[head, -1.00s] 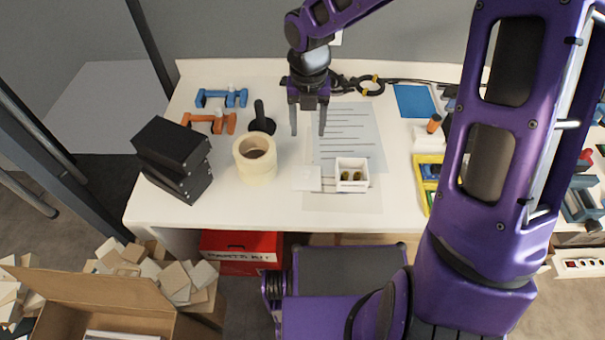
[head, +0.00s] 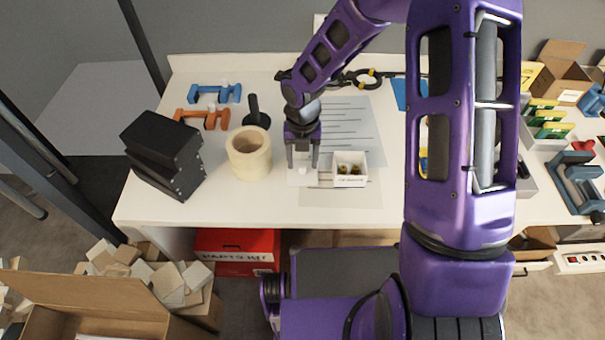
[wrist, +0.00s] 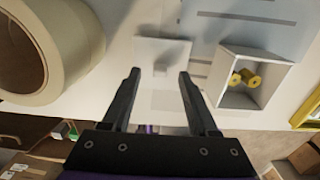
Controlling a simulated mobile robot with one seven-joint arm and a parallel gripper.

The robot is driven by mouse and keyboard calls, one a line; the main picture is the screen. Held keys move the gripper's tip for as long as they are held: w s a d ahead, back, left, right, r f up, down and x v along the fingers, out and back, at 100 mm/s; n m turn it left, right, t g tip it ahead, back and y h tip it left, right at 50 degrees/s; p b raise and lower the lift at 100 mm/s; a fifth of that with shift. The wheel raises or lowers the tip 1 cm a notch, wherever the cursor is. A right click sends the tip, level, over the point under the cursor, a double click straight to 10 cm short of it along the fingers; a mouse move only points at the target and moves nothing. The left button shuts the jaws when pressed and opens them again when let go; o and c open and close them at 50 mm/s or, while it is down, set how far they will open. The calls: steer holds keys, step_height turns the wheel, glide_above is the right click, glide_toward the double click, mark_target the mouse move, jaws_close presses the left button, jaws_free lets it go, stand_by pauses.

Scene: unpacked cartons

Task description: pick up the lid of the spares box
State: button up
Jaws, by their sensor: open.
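The lid (head: 302,181) is a flat white square lying on the table just left of the spares box. It also shows in the wrist view (wrist: 150,49), beyond and between my fingertips, with a small pale knob on it. The spares box (head: 350,182) is a small open white box with yellowish spools inside; it stands to the right in the wrist view (wrist: 268,62). My gripper (head: 302,165) points down over the lid, open and empty, its fingers (wrist: 160,74) on either side of the knob. I cannot tell exactly how high the fingertips are.
A large cream tape roll (head: 248,163) stands close to the left of my gripper. A printed sheet (head: 350,118) lies behind the spares box. Orange (head: 203,118) and blue (head: 213,93) tools lie at the back left.

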mark_target(303, 167)
step_height(303, 167, down, 2)
steer(key=shift+f, duration=0.1)
jaws_close()
stand_by(0.5)
step_height(303, 167, up, 10)
steer(key=p, duration=0.2)
stand_by(0.4)
